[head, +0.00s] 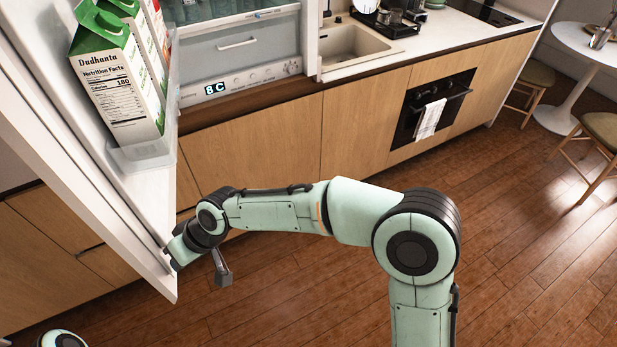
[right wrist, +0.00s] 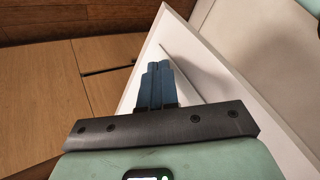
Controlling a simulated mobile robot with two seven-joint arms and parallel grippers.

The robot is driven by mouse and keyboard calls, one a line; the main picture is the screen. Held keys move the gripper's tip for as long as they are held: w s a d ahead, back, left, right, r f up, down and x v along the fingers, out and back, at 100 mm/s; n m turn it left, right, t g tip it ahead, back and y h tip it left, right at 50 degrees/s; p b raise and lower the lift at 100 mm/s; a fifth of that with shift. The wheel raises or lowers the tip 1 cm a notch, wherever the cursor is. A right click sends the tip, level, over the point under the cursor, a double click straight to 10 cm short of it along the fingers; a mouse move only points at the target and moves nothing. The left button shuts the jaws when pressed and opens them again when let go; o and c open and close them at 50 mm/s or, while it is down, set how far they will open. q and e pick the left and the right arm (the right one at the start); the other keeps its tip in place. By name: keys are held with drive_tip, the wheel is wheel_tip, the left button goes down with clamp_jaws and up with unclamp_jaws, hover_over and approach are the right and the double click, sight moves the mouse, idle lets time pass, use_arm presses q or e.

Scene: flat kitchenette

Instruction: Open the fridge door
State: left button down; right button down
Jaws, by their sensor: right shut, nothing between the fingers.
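The fridge door (head: 75,175) stands swung wide open at the left of the head view, with its inner side and shelf showing. It also shows as a white panel in the right wrist view (right wrist: 215,75). The fridge body (head: 238,48) is open at the top, with a drawer and a lit display inside. My right gripper (head: 173,260) is at the door's free edge, partly hidden by it. In the right wrist view its blue fingers (right wrist: 157,85) are together and empty, overlapping the door panel; contact is unclear. My left gripper is out of view.
Green-and-white cartons (head: 118,80) stand in the clear door shelf (head: 145,152). Wooden cabinets (head: 265,140), a sink (head: 350,42) and an oven (head: 430,108) line the back. A round table (head: 572,38) and stools are at the right. The wooden floor (head: 510,240) is clear.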

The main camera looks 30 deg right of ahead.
sight(165, 266)
drive_tip(key=shift+w+a+p, duration=0.2)
drive_tip(key=shift+a+p, duration=0.15)
drive_tip(key=shift+a, duration=1.25)
